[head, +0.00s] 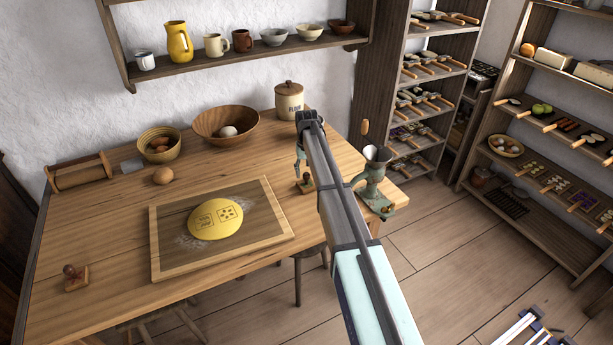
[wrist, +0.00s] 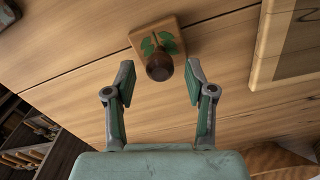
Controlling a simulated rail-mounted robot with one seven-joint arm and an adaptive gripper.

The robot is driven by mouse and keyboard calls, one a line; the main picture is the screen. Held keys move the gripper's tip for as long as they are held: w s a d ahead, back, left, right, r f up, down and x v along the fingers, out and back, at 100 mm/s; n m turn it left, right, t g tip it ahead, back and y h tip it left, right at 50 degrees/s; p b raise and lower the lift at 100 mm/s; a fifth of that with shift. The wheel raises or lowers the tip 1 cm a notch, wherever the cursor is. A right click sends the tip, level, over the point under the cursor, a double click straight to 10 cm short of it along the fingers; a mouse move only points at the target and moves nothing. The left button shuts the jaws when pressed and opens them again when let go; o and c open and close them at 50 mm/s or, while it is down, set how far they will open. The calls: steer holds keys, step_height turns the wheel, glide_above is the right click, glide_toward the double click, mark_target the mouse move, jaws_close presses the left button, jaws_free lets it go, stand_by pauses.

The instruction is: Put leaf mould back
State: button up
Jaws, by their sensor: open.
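The leaf mould (wrist: 155,38) is a square wooden block with a green leaf pattern and a dark round knob on top. In the head view it stands on the table (head: 120,225), partly hidden below my gripper (head: 302,165). In the wrist view my gripper (wrist: 160,82) is open, one finger on each side of the knob. The fingers look apart from it, and nothing is held. A yellow dough (head: 215,219) with printed patterns lies on the board (head: 275,232). Another stamp (head: 76,279) with a reddish knob stands at the table's front left.
A grinder (head: 373,180) stands on the table just right of my gripper. A flour jar (head: 289,100), a wooden bowl (head: 225,122) and a smaller bowl (head: 159,146) stand behind. Shelves with tools (head: 427,65) and food trays (head: 560,125) stand at the right, beyond open floor.

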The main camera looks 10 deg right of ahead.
mark_target(307, 173)
step_height(307, 173, up, 10)
steer(key=b, duration=0.2)
steer(key=shift+r, duration=0.2)
